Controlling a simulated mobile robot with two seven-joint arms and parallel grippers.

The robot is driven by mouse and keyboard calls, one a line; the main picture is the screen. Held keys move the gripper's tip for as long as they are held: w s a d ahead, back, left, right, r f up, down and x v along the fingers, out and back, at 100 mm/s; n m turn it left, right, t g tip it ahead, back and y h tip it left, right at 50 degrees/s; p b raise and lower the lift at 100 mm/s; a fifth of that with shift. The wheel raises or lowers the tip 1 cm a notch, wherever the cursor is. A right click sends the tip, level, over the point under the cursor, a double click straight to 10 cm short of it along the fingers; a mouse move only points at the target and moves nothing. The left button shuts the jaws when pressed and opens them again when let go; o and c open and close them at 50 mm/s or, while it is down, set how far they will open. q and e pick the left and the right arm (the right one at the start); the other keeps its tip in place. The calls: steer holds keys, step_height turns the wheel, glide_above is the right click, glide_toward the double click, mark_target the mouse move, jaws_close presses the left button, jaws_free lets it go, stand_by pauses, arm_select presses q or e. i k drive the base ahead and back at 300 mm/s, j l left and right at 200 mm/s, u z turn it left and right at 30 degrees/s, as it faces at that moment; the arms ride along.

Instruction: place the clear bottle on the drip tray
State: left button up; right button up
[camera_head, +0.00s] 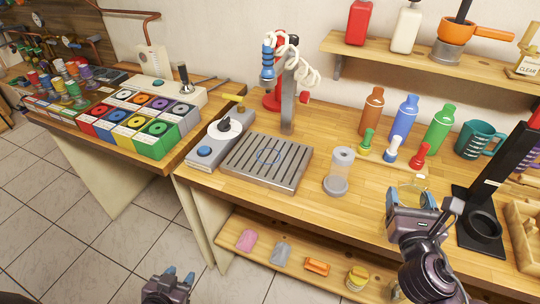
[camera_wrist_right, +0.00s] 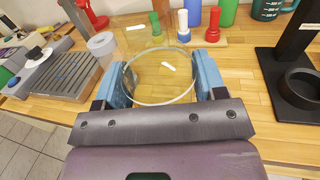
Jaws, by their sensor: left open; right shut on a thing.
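The clear bottle (camera_wrist_right: 160,82) is see-through and fills the space between the blue fingers of my right gripper (camera_wrist_right: 163,88) in the right wrist view. In the head view my right gripper (camera_head: 411,201) is shut on it at the right of the bench, and only the bottle's faint upper part (camera_head: 415,184) shows. I cannot tell whether it touches the bench. The drip tray (camera_head: 250,175) is a grey slotted metal plate with a blue ring marked on it, left of my right gripper; nothing stands on it. My left gripper (camera_head: 170,282) is open and empty, low in front of the bench.
Several coloured bottles (camera_head: 405,118) stand behind. A black stand (camera_head: 485,225) is close on the right. A grey scale-like device (camera_head: 213,140) adjoins the tray's left. A red-based post (camera_head: 288,105) rises behind it.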

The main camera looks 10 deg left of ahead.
mark_target(268, 156)
steer(key=u, duration=1.2)
steer(key=k+l+u, duration=0.35)
steer(key=i+l, duration=0.4)
steer(key=l, duration=0.1)
